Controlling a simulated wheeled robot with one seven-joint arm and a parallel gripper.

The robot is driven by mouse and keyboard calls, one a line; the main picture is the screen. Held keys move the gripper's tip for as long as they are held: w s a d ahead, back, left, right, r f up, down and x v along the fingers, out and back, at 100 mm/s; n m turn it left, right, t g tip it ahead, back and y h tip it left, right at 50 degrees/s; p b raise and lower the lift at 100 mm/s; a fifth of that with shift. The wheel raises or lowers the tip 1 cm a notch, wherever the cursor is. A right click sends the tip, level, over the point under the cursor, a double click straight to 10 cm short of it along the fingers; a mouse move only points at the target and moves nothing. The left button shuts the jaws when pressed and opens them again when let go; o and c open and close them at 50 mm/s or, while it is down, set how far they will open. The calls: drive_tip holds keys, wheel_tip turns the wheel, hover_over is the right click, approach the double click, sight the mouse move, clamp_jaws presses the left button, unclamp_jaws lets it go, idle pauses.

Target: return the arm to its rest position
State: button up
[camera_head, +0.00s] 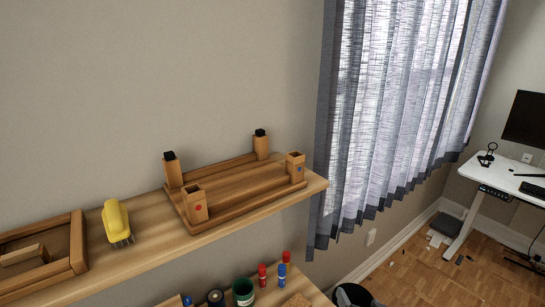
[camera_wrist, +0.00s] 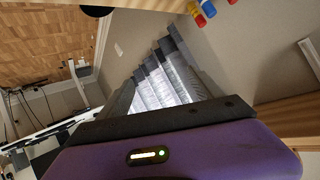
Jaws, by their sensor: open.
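The body of my gripper (camera_wrist: 165,125) fills the lower part of the wrist view. It has a purple housing with a small lit indicator and a dark bar along its top. The head view shows no part of my arm or gripper. The wrist view looks toward the curtain, with the picture turned about upside down, so the wooden floor is at the top left.
A wall shelf (camera_head: 135,257) carries a wooden rack (camera_head: 240,200) with corner posts, a yellow-handled brush (camera_head: 116,220) and a wooden tray (camera_head: 78,240). Below are a green cup (camera_head: 243,292) and red and blue pegs. A white desk (camera_head: 510,177) stands far right beyond open floor (camera_head: 425,275).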

drive_tip(key=s+r+n+t+b, duration=0.1)
drive_tip(key=s+n+b, duration=0.1)
drive_tip(key=s, duration=1.8)
drive_tip(key=s+a+r+n+t+b, duration=0.1)
drive_tip(key=s+r+n+b, duration=0.1)
drive_tip(key=s, duration=1.9)
drive_tip(key=shift+r+t, duration=0.25)
drive_tip(key=shift+t, duration=0.05)
